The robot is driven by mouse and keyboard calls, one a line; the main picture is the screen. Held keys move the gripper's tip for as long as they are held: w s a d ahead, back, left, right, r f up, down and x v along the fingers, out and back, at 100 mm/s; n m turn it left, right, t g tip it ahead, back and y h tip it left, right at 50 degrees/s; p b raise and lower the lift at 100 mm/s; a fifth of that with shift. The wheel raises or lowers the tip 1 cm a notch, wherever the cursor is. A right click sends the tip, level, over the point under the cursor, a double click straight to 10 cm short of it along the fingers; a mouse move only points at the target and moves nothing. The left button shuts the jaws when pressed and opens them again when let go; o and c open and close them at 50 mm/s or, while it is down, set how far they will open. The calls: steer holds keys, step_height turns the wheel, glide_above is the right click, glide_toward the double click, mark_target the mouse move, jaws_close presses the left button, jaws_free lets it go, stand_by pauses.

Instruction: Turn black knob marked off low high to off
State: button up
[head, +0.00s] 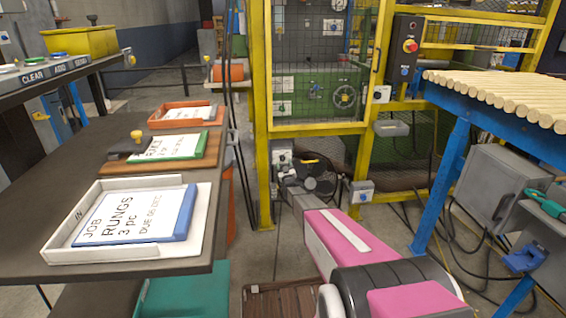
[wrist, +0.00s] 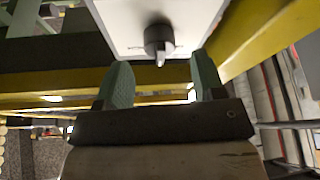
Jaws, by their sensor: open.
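In the wrist view, a black knob (wrist: 158,40) sits on a pale flat panel (wrist: 120,22) at the top of the picture. A light-grey tip sticks out from the knob's lower side. No off, low or high marks can be read. My gripper (wrist: 160,66) is open, its two green fingers apart at left and right below the knob. The knob lies between and just beyond the fingertips, with no contact visible. In the head view, my pink arm reaches toward the foot of the yellow post, where the gripper is too small to make out clearly.
A yellow mesh guard frame (head: 262,120) stands ahead. A dark bench with a white tray (head: 125,252) and an orange tray (head: 158,123) is at left. A blue-framed table with wooden rods (head: 490,92) is at right. Cables lie on the floor at right.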

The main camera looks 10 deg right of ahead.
mark_target(283, 160)
steer(key=x, duration=0.3)
steer(key=shift+w, duration=0.15)
steer(key=shift+r, duration=0.1)
steer(key=c, duration=0.9)
steer(key=shift+c, duration=0.2)
steer(key=shift+n, duration=0.5)
steer(key=n+g+y, duration=0.1)
steer(key=n+y, duration=0.2)
steer(key=n, duration=0.2)
steer(key=shift+d, duration=0.1)
steer(key=n+g, duration=0.1)
steer(key=n, duration=0.2)
steer(key=n+g+y, duration=0.1)
steer(key=n, duration=0.1)
steer(key=shift+n+y, duration=0.3)
steer(key=shift+n, duration=0.1)
